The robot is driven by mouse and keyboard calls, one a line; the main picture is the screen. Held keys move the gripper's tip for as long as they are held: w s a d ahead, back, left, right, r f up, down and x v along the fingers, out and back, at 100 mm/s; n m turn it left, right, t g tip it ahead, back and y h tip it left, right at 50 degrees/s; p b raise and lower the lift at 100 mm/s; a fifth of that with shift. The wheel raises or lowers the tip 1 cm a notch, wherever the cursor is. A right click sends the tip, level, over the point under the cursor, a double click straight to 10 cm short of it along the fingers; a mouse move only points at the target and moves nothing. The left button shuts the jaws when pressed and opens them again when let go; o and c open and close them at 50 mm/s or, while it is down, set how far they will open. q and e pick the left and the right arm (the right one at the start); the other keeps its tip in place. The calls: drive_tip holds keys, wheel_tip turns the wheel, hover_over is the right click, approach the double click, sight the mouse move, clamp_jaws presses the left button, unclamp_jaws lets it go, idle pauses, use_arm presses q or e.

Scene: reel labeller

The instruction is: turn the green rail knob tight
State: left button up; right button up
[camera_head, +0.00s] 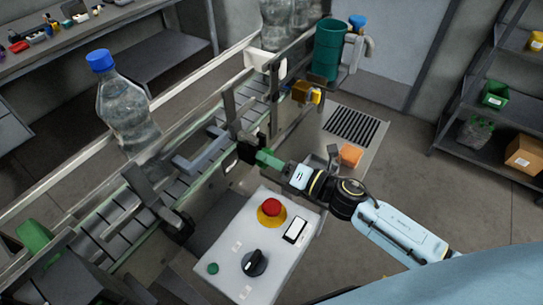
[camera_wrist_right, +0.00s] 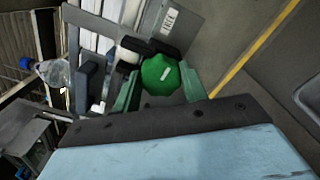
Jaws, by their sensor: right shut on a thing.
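The green rail knob (camera_wrist_right: 162,74) shows in the right wrist view, round and green with a pale mark on its face. It sits between the two green fingers of my right gripper (camera_wrist_right: 160,90), which is shut on it. In the head view my right gripper (camera_head: 266,160) reaches from the right to the side of the conveyor. The knob is hidden there by the gripper and the dark bracket. My left gripper is not in view.
A control box (camera_head: 228,262) with a red button (camera_head: 271,209) and black switch stands just below my right gripper. The conveyor (camera_head: 100,238) carries a blue-capped bottle (camera_head: 122,105). An orange block (camera_head: 350,155) lies near my wrist. Shelves (camera_head: 490,110) stand at the right.

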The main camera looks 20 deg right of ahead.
drive_tip(key=shift+m+p, duration=1.6)
drive_tip(key=shift+m, duration=2.8)
drive_tip(key=shift+f, duration=0.1)
drive_tip(key=o, duration=1)
drive_tip(key=shift+c, duration=0.2)
drive_tip(key=b+v, duration=0.2)
drive_tip(key=v, duration=1.1)
drive_tip(key=shift+s+d, duration=0.15)
